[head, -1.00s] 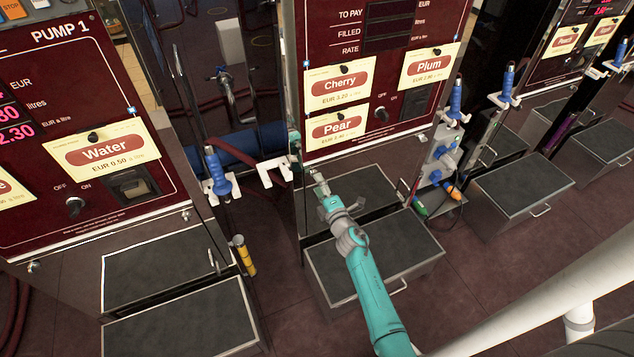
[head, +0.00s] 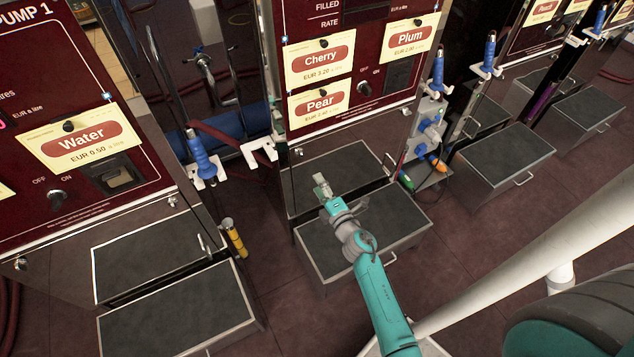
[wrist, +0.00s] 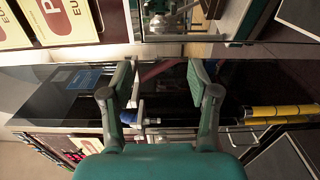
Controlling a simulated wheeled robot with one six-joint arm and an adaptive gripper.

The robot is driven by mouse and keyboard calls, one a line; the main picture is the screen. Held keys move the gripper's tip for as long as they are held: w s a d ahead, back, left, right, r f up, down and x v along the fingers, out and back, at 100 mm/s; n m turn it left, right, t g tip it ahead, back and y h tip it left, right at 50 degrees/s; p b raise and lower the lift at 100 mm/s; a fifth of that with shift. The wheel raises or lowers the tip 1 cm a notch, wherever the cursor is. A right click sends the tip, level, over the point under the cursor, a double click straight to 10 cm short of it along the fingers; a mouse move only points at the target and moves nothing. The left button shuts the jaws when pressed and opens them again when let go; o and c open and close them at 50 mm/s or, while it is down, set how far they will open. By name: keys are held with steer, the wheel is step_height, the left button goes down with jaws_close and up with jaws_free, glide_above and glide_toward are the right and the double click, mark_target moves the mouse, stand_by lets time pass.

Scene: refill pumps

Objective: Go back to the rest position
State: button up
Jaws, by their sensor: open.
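My gripper (head: 321,184) is in front of the middle pump, below the Pear label (head: 319,104) and above the grey-topped step. In the wrist view my gripper (wrist: 167,84) has its two fingers apart with nothing held between them. Beyond the fingers in the wrist view is the dark gap beside a pump, with a blue nozzle (wrist: 146,121) behind the left finger. My teal arm reaches up from the lower middle of the head view.
A blue nozzle (head: 203,159) hangs in a white holder left of the middle pump; an empty white holder (head: 259,152) is beside it. More blue nozzles (head: 437,70) hang at right. Steps (head: 180,315) jut out below the pumps. Open floor lies in front.

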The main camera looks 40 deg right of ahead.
steer(key=s+a+r+m+y, duration=0.2)
steer(key=s+a+m, duration=0.5)
steer(key=s+a, duration=1.1)
steer(key=s+a+r+m+g+y, duration=0.1)
steer(key=s+r+m, duration=0.3)
steer(key=s, duration=0.6)
steer(key=s+a+r+m+g+y, duration=0.1)
steer(key=s+a+r+m+y, duration=0.1)
steer(key=s+r, duration=0.7)
steer(key=shift+s+a+r+m+g, duration=0.3)
steer(key=shift+s+a+m, duration=0.25)
steer(key=shift+a+m, duration=0.4)
steer(key=shift+c, duration=0.2)
